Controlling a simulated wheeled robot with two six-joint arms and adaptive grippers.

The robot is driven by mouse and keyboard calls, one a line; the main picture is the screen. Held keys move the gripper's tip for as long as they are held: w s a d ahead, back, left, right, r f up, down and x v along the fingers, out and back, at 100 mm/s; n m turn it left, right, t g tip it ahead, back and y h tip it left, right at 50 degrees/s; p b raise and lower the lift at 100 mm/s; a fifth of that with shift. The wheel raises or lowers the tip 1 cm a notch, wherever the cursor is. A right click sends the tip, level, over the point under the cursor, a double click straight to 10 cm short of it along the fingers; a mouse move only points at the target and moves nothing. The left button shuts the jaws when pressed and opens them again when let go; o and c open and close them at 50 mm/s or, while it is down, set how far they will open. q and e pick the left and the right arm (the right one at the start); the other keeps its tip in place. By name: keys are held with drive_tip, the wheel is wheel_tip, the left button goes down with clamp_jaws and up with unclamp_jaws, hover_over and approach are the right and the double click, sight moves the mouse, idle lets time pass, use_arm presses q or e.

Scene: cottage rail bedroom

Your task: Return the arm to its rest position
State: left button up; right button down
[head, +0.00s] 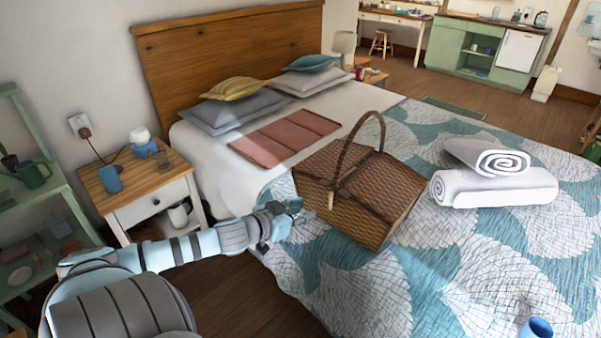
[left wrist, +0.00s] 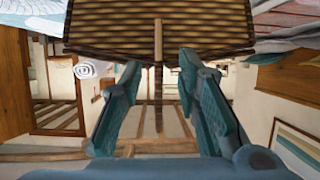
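My left arm reaches in from the lower left of the head view, and its gripper (head: 300,214) is beside the bed's near edge, close to the left side of a wicker picnic basket (head: 335,180). In the left wrist view the two fingers of my left gripper (left wrist: 160,75) are spread apart with nothing between them. The basket (left wrist: 160,28) fills the top of that view beyond the fingertips. I cannot tell whether a fingertip touches it. The basket stands on the bed with its handle up.
The bed (head: 450,255) also holds rolled white towels (head: 495,187), a folded reddish cloth (head: 285,137) and pillows. A nightstand (head: 150,190) with a blue phone-like item (head: 110,180) stands left of the bed. A green shelf (head: 45,215) is at the far left. Wooden floor lies between.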

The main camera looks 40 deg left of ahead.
use_arm(q)
drive_tip(key=shift+s+d+r, duration=0.1)
drive_tip(key=shift+s+d, duration=0.05)
drive_tip(key=shift+s, duration=0.05)
idle(0.3)
